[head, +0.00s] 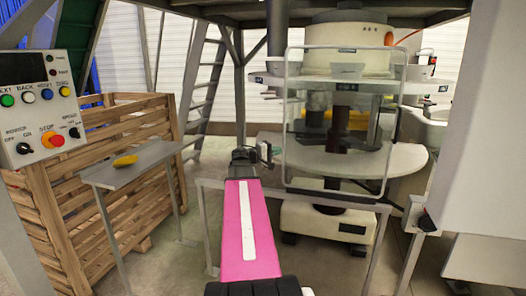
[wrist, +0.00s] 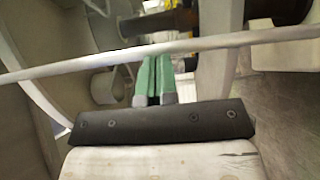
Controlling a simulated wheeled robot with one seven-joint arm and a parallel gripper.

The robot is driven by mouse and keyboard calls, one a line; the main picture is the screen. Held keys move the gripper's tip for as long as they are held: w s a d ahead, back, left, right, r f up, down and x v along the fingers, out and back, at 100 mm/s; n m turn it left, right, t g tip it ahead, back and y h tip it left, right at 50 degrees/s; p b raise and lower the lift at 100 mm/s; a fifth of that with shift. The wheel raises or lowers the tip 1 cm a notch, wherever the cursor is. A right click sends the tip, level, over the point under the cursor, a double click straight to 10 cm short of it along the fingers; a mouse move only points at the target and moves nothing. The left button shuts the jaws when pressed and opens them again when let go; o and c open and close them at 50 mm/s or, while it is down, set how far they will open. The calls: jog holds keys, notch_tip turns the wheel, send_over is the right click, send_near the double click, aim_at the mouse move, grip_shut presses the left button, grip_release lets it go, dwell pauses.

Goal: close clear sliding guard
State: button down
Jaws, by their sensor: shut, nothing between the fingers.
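The clear guard (head: 287,120) is a see-through panel with a pale rounded frame, standing upright in front of the round machine in the head view. The machine's column and round table show through it. My gripper (head: 267,152) is at the left edge of the guard, seen small and partly hidden by my arm. In the wrist view, my gripper's green fingers (wrist: 154,78) are together and empty. A pale bar (wrist: 90,62), which looks like the guard's frame, crosses the view at the fingertips. I cannot tell whether they touch.
The round machine table (head: 405,160) lies behind the guard. A small side table (head: 135,165) with a yellow object (head: 125,160) and a wooden crate (head: 60,225) stand at left. A control panel (head: 40,110) is near the left edge. A white block (head: 485,130) fills the right side.

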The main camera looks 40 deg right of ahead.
jog(key=shift+s+d, duration=0.8)
jog(key=shift+s, duration=0.25)
jog(key=shift+s, duration=0.1)
jog(key=w+a, duration=0.5)
jog(key=a, duration=0.7)
jog(key=shift+w+a, duration=0.2)
jog(key=shift+a, duration=0.05)
